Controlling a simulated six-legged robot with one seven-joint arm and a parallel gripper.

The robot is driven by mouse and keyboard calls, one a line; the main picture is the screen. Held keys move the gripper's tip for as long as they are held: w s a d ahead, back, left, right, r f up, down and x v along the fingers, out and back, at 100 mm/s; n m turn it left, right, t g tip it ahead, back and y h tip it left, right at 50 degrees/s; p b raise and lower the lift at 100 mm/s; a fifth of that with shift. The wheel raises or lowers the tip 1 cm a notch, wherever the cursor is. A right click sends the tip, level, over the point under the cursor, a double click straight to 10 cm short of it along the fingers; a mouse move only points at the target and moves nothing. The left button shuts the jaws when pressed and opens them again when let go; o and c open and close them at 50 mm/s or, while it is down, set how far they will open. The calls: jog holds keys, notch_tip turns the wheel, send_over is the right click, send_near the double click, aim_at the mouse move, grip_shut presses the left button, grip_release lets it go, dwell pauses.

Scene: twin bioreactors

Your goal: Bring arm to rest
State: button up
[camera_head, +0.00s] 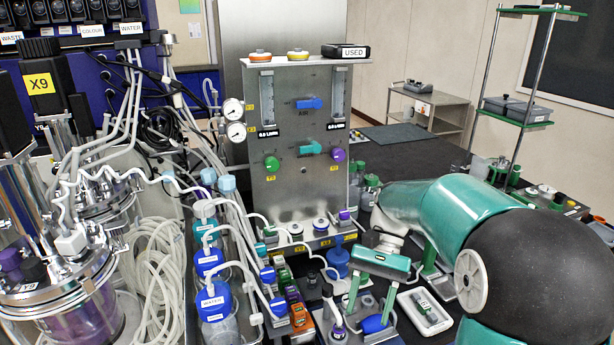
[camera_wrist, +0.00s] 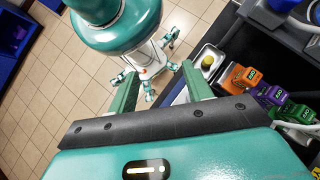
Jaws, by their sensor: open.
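My arm reaches in from the right of the head view. My gripper (camera_head: 368,310) hangs at lower centre with its two green fingers pointing down and spread apart. Below and around the fingers are a blue-capped item (camera_head: 373,324) and other small bench items; whether the fingers touch any of them cannot be told. In the wrist view my gripper (camera_wrist: 160,78) has its fingers wide apart with nothing held between them. My own teal and white body and legs show beyond them, above a tiled floor.
A white tray (camera_head: 424,312) lies right of the gripper. Blue-capped bottles (camera_head: 212,300) and hoses stand left, by a glass vessel (camera_head: 60,300). A steel valve panel (camera_head: 290,180) rises behind. Orange (camera_wrist: 240,78), purple and green blocks sit at right in the wrist view.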

jog(key=s+r+n+t+h, duration=0.4)
jog(key=s+r+n+t, duration=0.1)
jog(key=s+t, duration=0.6)
jog(key=shift+s+n+t, duration=0.3)
jog(key=shift+s+t, duration=0.1)
jog(key=shift+t, duration=0.7)
